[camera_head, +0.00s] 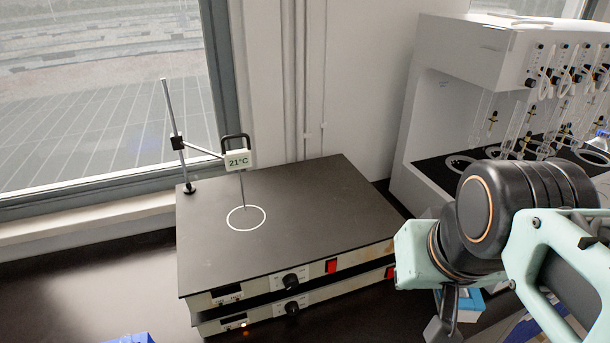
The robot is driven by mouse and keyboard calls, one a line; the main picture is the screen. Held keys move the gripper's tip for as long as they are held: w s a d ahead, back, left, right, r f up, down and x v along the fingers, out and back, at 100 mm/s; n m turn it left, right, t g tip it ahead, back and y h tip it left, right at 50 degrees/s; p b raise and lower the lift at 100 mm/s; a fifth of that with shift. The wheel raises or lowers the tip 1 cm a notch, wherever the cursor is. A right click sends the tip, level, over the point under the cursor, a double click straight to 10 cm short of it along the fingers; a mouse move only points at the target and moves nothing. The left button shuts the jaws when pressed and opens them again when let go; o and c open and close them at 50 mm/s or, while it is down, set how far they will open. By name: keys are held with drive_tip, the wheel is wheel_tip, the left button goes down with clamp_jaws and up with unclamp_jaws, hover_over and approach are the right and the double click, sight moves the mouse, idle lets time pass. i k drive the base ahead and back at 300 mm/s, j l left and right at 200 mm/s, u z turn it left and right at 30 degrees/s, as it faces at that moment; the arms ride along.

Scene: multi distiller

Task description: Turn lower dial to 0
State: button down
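Two flat heater units are stacked on the dark bench. The upper unit (290,215) has a black top with a white ring, and its front carries the upper dial (290,281). The lower unit (262,319) shows only as a front strip beneath it. The lower dial (292,308) is a small black knob on that strip, almost directly below the upper dial. Its pointer is too small to read. My gripper (441,328) is at the bottom edge, right of the units and apart from the lower dial. Its fingers are mostly cut off or hidden by my arm.
A rod stand (172,130) holds a 21°C display (237,160) above the upper unit. Red switches (331,266) sit right of the dials. An orange light (243,324) glows on the lower front. A white distiller rack (455,80) stands behind my arm. A blue object (130,339) lies bottom left.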

sight(292, 308)
drive_tip(key=u, duration=0.75)
